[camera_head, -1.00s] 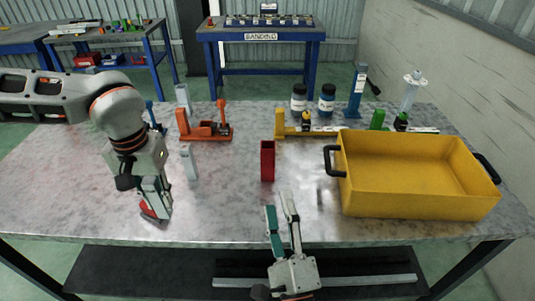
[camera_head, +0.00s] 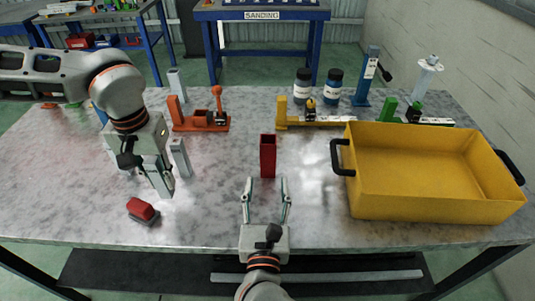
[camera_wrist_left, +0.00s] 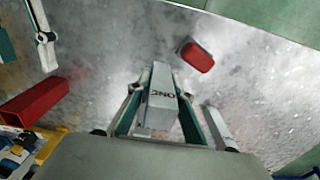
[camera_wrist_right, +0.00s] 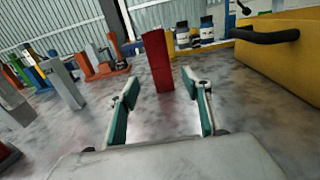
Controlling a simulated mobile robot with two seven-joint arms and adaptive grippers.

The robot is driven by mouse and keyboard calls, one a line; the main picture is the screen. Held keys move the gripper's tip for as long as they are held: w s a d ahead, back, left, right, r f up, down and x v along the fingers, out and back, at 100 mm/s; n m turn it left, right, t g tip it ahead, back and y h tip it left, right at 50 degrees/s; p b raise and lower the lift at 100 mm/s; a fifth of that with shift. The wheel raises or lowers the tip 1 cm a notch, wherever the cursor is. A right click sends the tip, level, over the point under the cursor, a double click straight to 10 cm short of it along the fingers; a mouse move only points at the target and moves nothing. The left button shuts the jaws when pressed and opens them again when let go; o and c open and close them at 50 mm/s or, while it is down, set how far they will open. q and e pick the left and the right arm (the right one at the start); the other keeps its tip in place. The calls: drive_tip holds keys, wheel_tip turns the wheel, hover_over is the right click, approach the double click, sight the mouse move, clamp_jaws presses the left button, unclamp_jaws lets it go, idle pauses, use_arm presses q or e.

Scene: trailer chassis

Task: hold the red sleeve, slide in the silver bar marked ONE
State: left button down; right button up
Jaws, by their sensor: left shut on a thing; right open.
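The red sleeve (camera_head: 267,157) stands upright in the middle of the table; it also shows in the right wrist view (camera_wrist_right: 157,62) and the left wrist view (camera_wrist_left: 36,101). My right gripper (camera_head: 266,192) is open and empty, on the near side of the sleeve, with its fingers pointing toward it. My left gripper (camera_head: 163,188) is shut on the silver bar marked ONE (camera_wrist_left: 161,97), left of the sleeve. In the head view the fingers mostly hide that bar.
Another silver bar (camera_head: 180,157) stands beside my left gripper, and one (camera_head: 176,79) stands farther back. A red-and-black block (camera_head: 143,210) lies front left. An orange clamp (camera_head: 200,120) and yellow fixture (camera_head: 282,114) stand behind. A yellow bin (camera_head: 430,205) fills the right.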

sight(268, 163)
drive_tip(key=w, duration=0.9)
drive_tip(key=shift+d+b, duration=0.15)
drive_tip(key=shift+b, duration=0.2)
drive_tip(key=c, duration=1.4)
drive_tip(key=shift+s, duration=0.1)
